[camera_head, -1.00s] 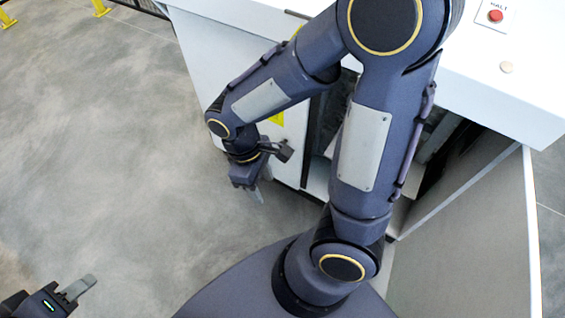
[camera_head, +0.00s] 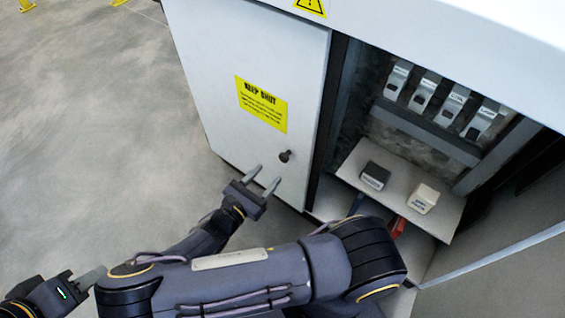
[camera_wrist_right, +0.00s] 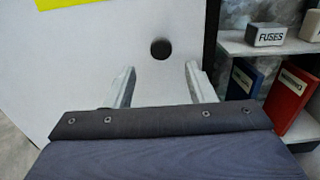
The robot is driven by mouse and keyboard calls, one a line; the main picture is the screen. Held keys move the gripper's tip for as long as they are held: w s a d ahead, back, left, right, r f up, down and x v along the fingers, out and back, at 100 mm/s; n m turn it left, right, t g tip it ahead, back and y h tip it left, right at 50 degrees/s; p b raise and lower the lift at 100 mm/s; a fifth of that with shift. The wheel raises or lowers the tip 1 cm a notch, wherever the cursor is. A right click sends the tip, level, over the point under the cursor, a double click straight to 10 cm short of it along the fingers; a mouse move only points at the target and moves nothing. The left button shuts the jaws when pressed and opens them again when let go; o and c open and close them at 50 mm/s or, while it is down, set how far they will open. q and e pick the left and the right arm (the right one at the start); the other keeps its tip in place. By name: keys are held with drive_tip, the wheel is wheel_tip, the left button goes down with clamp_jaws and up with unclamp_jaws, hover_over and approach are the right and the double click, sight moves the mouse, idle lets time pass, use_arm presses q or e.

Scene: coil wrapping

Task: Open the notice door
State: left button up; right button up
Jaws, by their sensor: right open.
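The notice door (camera_head: 225,75) is a white panel with a yellow "KEEP SHUT" notice (camera_head: 262,104); it looks closed. A dark round knob (camera_head: 286,156) sits low near its right edge. My right gripper (camera_head: 263,175) is open just below and left of the knob. In the right wrist view the knob (camera_wrist_right: 160,49) is ahead of and between the two open fingers (camera_wrist_right: 158,85), apart from them. My left gripper (camera_head: 80,278) is at the lower left, far from the door; its jaw is partly hidden by the right arm.
Right of the door is an open cabinet bay with several labelled units (camera_head: 440,100) above a shelf (camera_head: 445,215). The shelf holds a dark box (camera_head: 375,176) and a white box (camera_head: 424,198), with binders (camera_wrist_right: 285,92) below. Floor left of the door is clear.

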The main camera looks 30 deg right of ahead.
sight(282, 160)
drive_tip(key=b+x, duration=0.1)
drive_tip(key=x, duration=0.6)
drive_tip(key=shift+d, duration=0.1)
drive_tip(key=shift+s, duration=0.1)
drive_tip(key=shift+c, duration=0.4)
clamp_jaws()
